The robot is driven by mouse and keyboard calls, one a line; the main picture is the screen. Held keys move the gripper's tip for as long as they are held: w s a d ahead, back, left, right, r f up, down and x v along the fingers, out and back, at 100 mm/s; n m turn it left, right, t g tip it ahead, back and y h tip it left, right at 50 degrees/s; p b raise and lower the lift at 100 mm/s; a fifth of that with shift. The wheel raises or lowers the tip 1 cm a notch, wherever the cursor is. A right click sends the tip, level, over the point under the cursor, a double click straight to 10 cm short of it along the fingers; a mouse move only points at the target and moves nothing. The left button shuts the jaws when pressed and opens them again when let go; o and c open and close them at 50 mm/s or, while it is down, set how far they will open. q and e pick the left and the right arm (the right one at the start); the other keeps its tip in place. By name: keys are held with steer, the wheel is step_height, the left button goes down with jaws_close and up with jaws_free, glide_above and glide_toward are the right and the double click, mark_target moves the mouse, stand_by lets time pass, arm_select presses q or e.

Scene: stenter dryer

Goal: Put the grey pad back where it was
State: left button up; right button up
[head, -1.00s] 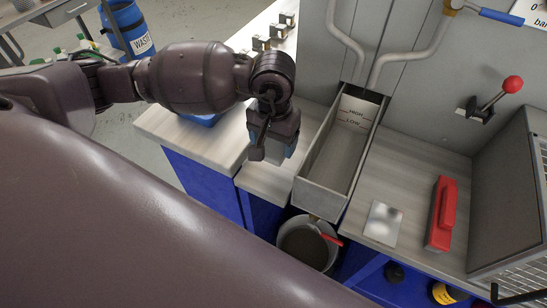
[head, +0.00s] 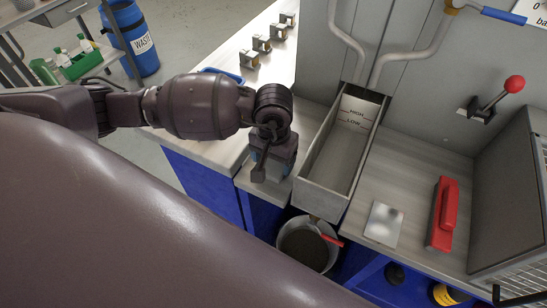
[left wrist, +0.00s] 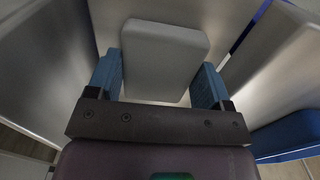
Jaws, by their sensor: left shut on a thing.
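The grey pad (left wrist: 165,58), a pale block with rounded corners, shows between the two blue fingers of my left gripper (left wrist: 163,82) in the left wrist view. The gripper is shut on it. In the head view my left gripper (head: 268,168) points down over the pale bench top, just left of the open metal trough (head: 306,186). The pad is hidden behind the gripper and arm there, and I cannot tell whether it touches the bench. My right gripper is not in view.
The trough carries HIGH and LOW marks. A bucket (head: 303,252) stands below its front end. A shiny plate (head: 383,223) and a red-handled tool (head: 443,213) lie to the right. Several small metal blocks (head: 262,44) and a blue tray (head: 222,75) are on the left bench.

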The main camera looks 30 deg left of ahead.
arm_select(q)
steer(key=shift+f, duration=0.2)
steer(key=o, duration=0.9)
steer(key=shift+r, duration=0.1)
steer(key=shift+r, duration=0.1)
step_height(320, 180, up, 12)
